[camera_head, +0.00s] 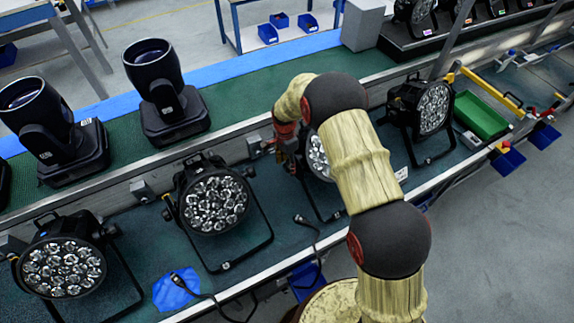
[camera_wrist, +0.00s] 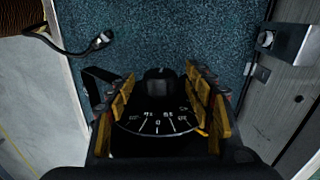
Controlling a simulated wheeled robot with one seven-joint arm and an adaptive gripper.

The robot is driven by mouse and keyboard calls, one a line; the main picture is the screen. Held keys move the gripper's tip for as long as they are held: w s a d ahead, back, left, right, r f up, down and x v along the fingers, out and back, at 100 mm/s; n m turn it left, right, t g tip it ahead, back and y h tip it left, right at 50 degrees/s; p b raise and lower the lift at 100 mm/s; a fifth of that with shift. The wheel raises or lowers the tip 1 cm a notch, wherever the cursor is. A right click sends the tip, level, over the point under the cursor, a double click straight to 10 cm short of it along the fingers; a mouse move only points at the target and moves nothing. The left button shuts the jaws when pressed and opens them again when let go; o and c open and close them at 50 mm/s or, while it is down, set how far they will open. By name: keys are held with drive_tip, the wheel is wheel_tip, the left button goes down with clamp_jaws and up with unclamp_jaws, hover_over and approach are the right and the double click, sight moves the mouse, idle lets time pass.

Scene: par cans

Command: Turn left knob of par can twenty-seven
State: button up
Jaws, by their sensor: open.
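A black par can (camera_head: 318,158) with clear lenses stands on the teal bench in the head view, partly hidden behind my arm. No number can be read on it. In the wrist view, a round black knob (camera_wrist: 160,88) stands above a dark dial plate (camera_wrist: 157,127) with white marks. My gripper (camera_wrist: 158,84) is open, with one yellow-padded finger on each side of the knob. Gaps show between the knob and both fingers. In the head view, my gripper (camera_head: 287,142) is at the par can's upper left, mostly hidden by my wrist.
Other par cans stand on the bench, at left (camera_head: 64,268), nearer the middle (camera_head: 214,203) and at right (camera_head: 433,108). A loose cable plug (camera_wrist: 103,40) lies near the gripper. A grey metal block (camera_wrist: 295,45) is at upper right. A green tray (camera_head: 480,116) sits further right.

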drive_tip(key=shift+f, duration=0.45)
drive_tip(key=shift+c, duration=0.2)
drive_tip(key=c, duration=1.1)
